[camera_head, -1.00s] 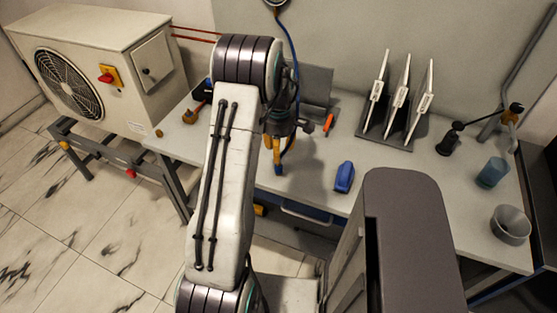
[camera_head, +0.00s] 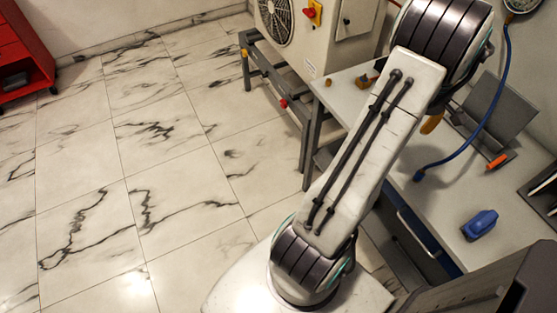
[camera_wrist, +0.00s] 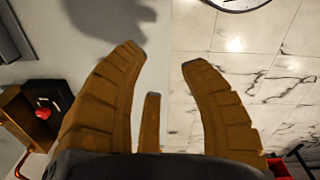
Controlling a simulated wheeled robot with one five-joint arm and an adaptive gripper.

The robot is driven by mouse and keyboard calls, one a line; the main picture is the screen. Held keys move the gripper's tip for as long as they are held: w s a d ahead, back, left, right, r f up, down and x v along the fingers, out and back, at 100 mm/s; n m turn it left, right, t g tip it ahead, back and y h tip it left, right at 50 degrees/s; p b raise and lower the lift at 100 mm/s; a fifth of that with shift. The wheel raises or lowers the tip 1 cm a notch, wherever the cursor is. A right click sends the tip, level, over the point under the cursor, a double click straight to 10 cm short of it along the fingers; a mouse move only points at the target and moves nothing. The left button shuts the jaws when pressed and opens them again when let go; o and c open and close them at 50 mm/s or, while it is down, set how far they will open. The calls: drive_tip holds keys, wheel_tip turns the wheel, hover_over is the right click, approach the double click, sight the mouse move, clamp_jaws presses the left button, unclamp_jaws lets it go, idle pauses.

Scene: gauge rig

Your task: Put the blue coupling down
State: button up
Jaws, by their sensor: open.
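A blue hose (camera_head: 489,112) runs from a round gauge down to the bench. Its blue end, which looks like the coupling (camera_head: 418,175), lies on or just above the bench top near the front edge; I cannot tell whether it touches. My gripper is mostly hidden behind my arm in the head view, with one yellow finger (camera_head: 431,123) showing above and right of the hose end. In the wrist view my gripper (camera_wrist: 163,58) has its fingers spread with nothing between them. The coupling does not show in the wrist view.
A blue device (camera_head: 480,225) and an orange item (camera_head: 497,161) lie on the bench (camera_head: 440,205). The round gauge (camera_head: 522,4) hangs on the wall. An outdoor unit (camera_head: 318,35) stands behind left, and a red cabinet (camera_head: 22,55) far left. The tiled floor on the left is clear.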

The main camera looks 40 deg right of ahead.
drive_tip(key=w+a+r+t, duration=0.1)
drive_tip(key=w+a+r, duration=0.2)
drive_tip(key=w+a, duration=0.35)
drive_tip(key=w+a+r+h, duration=0.1)
drive_tip(key=w+a+r, duration=0.2)
drive_tip(key=w+a, duration=0.3)
drive_tip(key=w+a+r+t, duration=0.1)
drive_tip(key=w+a+r, duration=0.35)
drive_tip(key=a, duration=0.25)
drive_tip(key=s+a+t, duration=0.1)
drive_tip(key=s+a, duration=0.1)
drive_tip(key=a, duration=0.9)
drive_tip(key=s+a+t+y, duration=0.1)
drive_tip(key=s+a, duration=0.1)
drive_tip(key=a, duration=1)
drive_tip(key=shift+s+a, duration=0.3)
drive_tip(key=shift+s, duration=0.05)
drive_tip(key=shift+d+r, duration=0.15)
